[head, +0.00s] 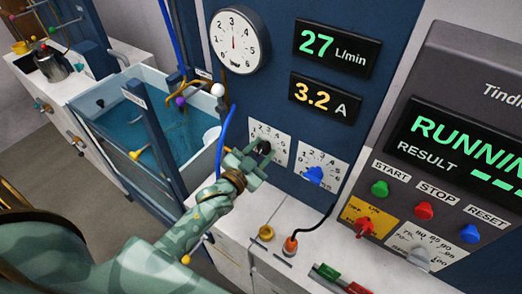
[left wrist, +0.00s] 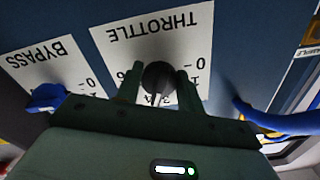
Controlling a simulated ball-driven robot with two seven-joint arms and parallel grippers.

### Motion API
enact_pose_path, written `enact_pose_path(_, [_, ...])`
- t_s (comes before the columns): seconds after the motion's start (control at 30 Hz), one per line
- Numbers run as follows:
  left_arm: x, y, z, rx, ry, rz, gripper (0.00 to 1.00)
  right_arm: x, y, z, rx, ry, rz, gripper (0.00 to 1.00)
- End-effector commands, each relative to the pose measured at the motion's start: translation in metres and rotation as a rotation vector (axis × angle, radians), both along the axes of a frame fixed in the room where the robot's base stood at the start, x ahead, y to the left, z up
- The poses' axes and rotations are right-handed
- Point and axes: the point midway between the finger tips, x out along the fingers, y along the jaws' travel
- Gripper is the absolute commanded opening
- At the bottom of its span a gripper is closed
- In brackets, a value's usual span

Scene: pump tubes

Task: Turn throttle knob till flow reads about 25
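The flow display (head: 331,47) reads 27 L/min in green. The black throttle knob (left wrist: 158,78) sits on its white THROTTLE scale plate (left wrist: 118,42), which looks upside down in the left wrist view; the plate also shows in the head view (head: 278,151). My left gripper (head: 262,156) is at the panel with its fingers on both sides of the knob. In the left wrist view, the fingers (left wrist: 160,86) appear closed against the knob's sides. The knob's pointer and part of the scale are hidden. My right gripper is in neither view.
The blue bypass knob (head: 313,175) is just right of the throttle. A round gauge (head: 238,42) and a 3.2 A display (head: 318,97) are above. A blue hose (head: 224,140) runs close left of my gripper. The control box (head: 455,120) reads RUNNING at the right.

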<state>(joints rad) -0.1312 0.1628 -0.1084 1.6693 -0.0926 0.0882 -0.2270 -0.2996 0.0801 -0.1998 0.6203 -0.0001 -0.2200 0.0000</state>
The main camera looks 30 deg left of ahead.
Motion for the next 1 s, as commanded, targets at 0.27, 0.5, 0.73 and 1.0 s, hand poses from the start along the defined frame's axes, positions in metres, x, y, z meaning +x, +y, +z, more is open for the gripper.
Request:
enact_pose_path(0.27, [0.000,0.000,0.003,-0.045,0.008,0.000,0.15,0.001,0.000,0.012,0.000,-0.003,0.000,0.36])
enact_pose_path(0.5, [0.000,0.000,0.000,-0.065,0.008,0.000,0.15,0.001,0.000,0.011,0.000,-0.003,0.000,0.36])
enact_pose_path(0.73, [0.000,0.000,0.000,-0.064,0.008,0.000,0.59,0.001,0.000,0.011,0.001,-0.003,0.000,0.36])
enact_pose_path(1.0, [-0.008,0.001,-0.001,-0.063,0.010,0.000,0.59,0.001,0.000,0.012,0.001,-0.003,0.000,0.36])
